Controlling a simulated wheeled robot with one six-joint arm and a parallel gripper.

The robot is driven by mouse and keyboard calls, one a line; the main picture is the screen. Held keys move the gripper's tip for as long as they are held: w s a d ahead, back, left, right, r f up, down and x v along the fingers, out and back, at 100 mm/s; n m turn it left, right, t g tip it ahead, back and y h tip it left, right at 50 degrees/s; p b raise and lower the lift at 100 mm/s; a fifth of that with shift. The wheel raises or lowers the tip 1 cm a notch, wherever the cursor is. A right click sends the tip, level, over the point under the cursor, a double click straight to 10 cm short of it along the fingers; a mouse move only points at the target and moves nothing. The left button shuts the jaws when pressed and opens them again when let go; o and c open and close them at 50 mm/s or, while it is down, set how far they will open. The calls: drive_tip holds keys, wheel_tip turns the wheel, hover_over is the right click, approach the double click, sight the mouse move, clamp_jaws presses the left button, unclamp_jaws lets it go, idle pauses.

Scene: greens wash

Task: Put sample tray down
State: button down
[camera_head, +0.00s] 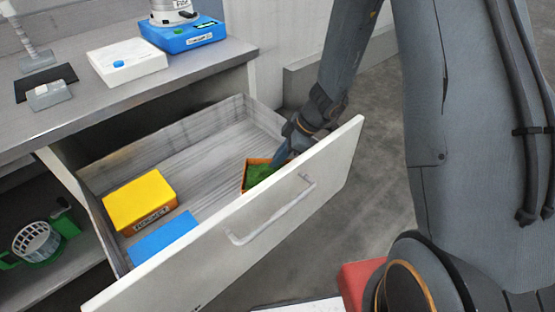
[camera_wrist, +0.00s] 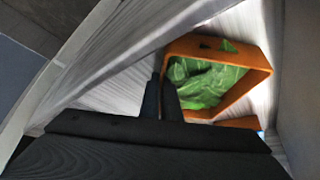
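The sample tray is an orange open box with green leaves in it. In the head view the sample tray (camera_head: 244,176) is inside the open drawer at its right end, partly hidden by the drawer front. In the wrist view the sample tray (camera_wrist: 240,62) lies just beyond my fingers. My gripper (camera_head: 279,160) reaches down into the drawer over the tray. In the wrist view the fingers of my gripper (camera_wrist: 161,98) are close together at the tray's left wall, which appears pinched between them. Whether the tray's base touches the drawer floor is hidden.
The open drawer (camera_head: 240,108) also holds a yellow box (camera_head: 140,198) and a blue item (camera_head: 163,238) at its left end. Its white front (camera_head: 330,165) stands close to my arm. The middle of the drawer floor is bare. Instruments stand on the counter (camera_head: 60,118) above.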

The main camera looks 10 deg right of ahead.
drive_tip(key=shift+f+b, duration=0.2)
drive_tip(key=shift+b, duration=0.25)
drive_tip(key=c, duration=2)
unclamp_jaws()
drive_tip(key=shift+r+p, duration=0.15)
drive_tip(key=shift+p, duration=0.25)
drive_tip(key=v, duration=1.2)
drive_tip(key=shift+r, duration=0.1)
